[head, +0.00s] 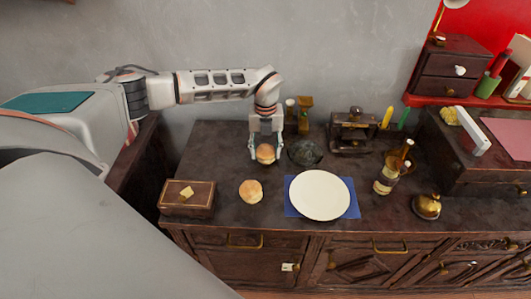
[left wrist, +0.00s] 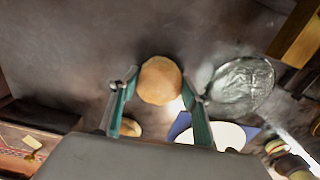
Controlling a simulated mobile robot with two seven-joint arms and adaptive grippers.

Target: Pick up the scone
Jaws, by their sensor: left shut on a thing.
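A round, golden-brown scone (head: 265,153) is between the fingertips of my left gripper (head: 267,157), which is shut on it. In the left wrist view the scone (left wrist: 160,80) sits between the two green-sided fingers. I cannot tell whether it is touching the counter or just above it. A second round scone (head: 250,191) lies on the counter nearer the front, and it also shows behind the left finger in the left wrist view (left wrist: 130,127). My right gripper is not in view.
A white plate (head: 319,195) on a blue mat (head: 353,207) lies to the right. A dark glass dish (head: 305,153) is close beside the gripper. A wooden box (head: 187,199) stands at front left. A bottle (head: 385,180) and a brass bell (head: 426,207) stand further right.

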